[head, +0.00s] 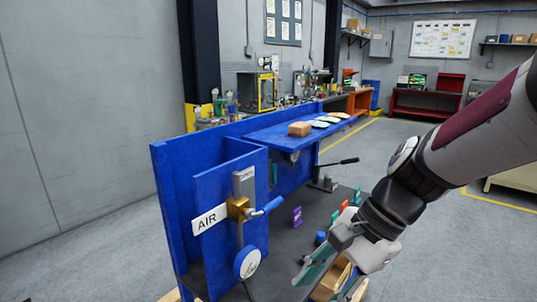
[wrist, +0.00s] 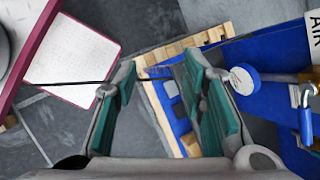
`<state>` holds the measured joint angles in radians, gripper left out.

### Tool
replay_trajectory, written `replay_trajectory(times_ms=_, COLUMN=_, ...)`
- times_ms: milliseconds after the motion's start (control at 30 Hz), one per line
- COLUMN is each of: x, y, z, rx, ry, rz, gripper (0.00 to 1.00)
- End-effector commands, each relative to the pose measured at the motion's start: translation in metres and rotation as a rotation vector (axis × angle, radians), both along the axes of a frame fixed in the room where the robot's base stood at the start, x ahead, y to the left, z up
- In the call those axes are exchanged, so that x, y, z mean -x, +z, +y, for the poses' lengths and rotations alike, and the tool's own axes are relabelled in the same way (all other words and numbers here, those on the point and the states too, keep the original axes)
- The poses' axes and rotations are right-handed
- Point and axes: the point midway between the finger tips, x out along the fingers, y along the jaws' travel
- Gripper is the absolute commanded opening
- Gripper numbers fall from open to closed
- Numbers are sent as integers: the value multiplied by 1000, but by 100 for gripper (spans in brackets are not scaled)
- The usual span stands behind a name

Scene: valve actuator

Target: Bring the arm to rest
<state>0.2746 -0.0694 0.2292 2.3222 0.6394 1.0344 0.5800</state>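My arm reaches in from the right in the head view. My gripper (head: 312,264) hangs low in front of the blue workbench, with its teal finger pads pointing down and left. In the wrist view my gripper (wrist: 160,82) is open, with a clear gap between its pads and nothing held. A brass valve (head: 238,208) with a blue handle (head: 267,206) is mounted on the blue panel (head: 212,192) beside an AIR label (head: 209,219). My gripper is apart from the valve, to its right. The handle also shows at the right edge of the wrist view (wrist: 306,125).
A round gauge (head: 247,263) hangs below the valve. Small coloured blocks (head: 297,216) stand on the dark bench top (head: 285,240). A dark lever (head: 338,162) sticks out farther back. A box (head: 300,129) sits on the blue shelf. Open floor lies behind the bench.

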Motion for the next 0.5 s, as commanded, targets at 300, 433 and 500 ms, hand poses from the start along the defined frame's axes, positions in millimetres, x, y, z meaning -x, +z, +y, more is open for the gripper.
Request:
replay_trajectory(times_ms=300, x=48, y=43, z=-55, rx=372, ry=463, rz=-423, gripper=38)
replay_trajectory(times_ms=433, x=63, y=60, z=-77, rx=516, ry=634, rz=-562, gripper=38)
replay_trajectory(times_ms=500, x=69, y=67, z=-87, rx=581, ry=710, rz=-619, gripper=38)
